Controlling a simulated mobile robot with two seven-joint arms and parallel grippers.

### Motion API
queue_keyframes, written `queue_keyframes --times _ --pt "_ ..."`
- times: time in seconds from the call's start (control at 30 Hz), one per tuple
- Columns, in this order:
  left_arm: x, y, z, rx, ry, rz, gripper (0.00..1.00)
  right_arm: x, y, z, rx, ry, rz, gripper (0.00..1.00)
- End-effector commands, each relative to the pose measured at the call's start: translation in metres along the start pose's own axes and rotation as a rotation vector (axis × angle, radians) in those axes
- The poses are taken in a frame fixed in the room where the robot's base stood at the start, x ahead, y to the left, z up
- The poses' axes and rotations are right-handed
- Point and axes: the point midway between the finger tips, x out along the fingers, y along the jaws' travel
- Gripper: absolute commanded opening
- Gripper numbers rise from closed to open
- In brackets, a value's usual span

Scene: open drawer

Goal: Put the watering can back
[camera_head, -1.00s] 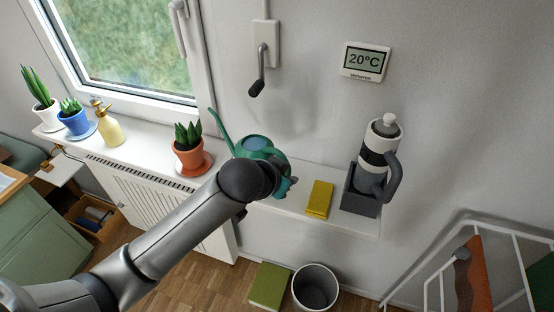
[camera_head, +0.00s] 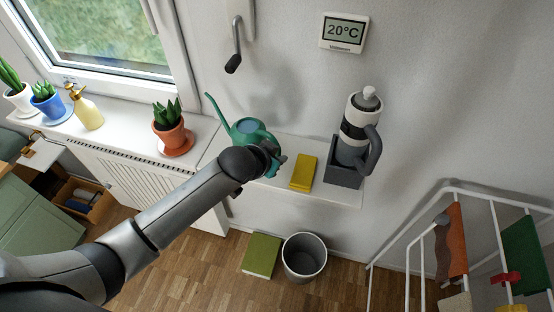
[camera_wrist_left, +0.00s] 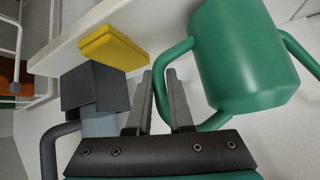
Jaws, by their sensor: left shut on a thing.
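The green watering can (camera_head: 248,133) is at the white sill by the wall, between the potted plant and a yellow block. Its spout points up and left. My left gripper (camera_head: 277,162) is at its right side, partly hidden by my own wrist. In the left wrist view, my left gripper (camera_wrist_left: 161,98) is shut on the handle of the watering can (camera_wrist_left: 243,55), whose body is to the right of the fingers. I cannot tell whether the can's base touches the sill. My right gripper is not in view.
A yellow block (camera_head: 303,173) and a grey holder (camera_head: 345,175) with a white-and-black bottle (camera_head: 355,130) stand right of the can. A potted plant (camera_head: 168,128) stands left. Below are a bin (camera_head: 304,258) and a green box (camera_head: 261,255). A white rack (camera_head: 400,240) is at right.

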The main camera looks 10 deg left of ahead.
Motion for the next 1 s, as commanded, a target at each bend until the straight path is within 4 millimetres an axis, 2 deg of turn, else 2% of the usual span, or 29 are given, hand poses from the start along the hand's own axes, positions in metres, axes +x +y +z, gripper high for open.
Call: queue_keyframes --times 0.13,0.53,0.57,0.8,1.0 --pt "0.009 0.001 0.006 0.005 0.011 -0.003 0.00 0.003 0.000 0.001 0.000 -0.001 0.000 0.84" --pt "0.012 0.001 0.009 0.004 0.010 -0.003 0.00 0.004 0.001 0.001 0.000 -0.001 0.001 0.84" --pt "0.012 0.002 0.013 0.000 0.001 0.000 0.23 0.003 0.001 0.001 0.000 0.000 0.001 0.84" --pt "0.012 0.002 0.012 0.000 0.001 -0.001 0.49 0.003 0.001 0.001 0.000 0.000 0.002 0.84" --pt "0.012 0.002 0.012 0.000 0.001 -0.001 0.49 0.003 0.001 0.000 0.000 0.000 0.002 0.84"
